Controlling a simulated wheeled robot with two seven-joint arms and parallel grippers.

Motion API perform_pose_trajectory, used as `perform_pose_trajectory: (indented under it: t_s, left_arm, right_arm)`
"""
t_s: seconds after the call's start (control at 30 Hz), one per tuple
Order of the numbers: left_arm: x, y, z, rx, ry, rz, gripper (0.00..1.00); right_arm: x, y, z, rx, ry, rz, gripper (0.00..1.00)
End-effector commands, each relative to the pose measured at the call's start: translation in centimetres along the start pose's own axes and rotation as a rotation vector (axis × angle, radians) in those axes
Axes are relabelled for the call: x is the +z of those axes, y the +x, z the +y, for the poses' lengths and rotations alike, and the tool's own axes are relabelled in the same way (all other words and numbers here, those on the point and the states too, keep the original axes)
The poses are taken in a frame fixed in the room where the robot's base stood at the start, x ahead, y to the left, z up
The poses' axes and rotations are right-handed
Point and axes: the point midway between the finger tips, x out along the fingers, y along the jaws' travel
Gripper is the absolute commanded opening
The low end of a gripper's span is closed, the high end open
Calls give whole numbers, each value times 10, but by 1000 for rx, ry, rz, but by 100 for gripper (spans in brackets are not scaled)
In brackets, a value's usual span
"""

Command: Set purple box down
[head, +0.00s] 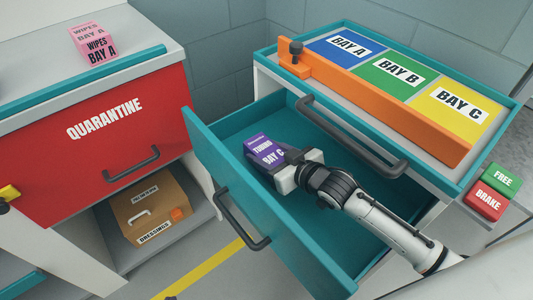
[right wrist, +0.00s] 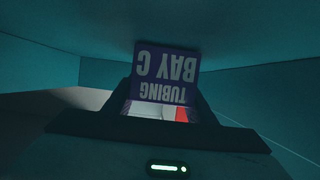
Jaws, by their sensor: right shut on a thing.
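The purple box (head: 262,148), marked "TUBING BAY C", is inside the open teal drawer (head: 215,125) of the right-hand cabinet. My right gripper (head: 283,166) reaches into the drawer from the lower right and is shut on the near end of the box. In the right wrist view the purple box (right wrist: 166,72) sits between the dark fingers, with its lettering upside down and the drawer walls around it. I cannot tell whether the box touches the drawer floor.
The cabinet top has blue BAY A (head: 345,46), green BAY B (head: 398,72) and yellow BAY C (head: 458,103) areas behind an orange bar (head: 385,110). A pink wipes box (head: 95,45) stands on the left cabinet, above a red quarantine front (head: 110,140). A dressings case (head: 150,208) sits below.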

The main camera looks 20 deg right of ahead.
Motion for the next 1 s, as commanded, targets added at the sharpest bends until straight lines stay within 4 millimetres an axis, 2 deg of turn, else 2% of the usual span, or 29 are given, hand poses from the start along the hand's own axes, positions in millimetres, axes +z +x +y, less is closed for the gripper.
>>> perform_pose_trajectory:
  t_s: [0.27,0.3,0.4,0.77,0.87,1.0]
  left_arm:
    - [-1,0,0,0,0,3,0]
    - [-1,0,0,0,0,3,0]
    - [-1,0,0,0,0,3,0]
    - [-2,-2,0,0,1,3,0]
    - [-5,-4,0,0,1,3,0]
    - [-8,-9,1,-1,3,0,0]
  right_arm:
    - [2,2,0,0,0,2,23]
    - [3,1,0,0,0,0,56]
    - [3,1,0,0,0,0,69]
    - [-2,-1,0,0,-1,0,69]
    - [0,-15,0,0,-1,-3,69]
    - [0,-45,0,0,-1,-5,69]
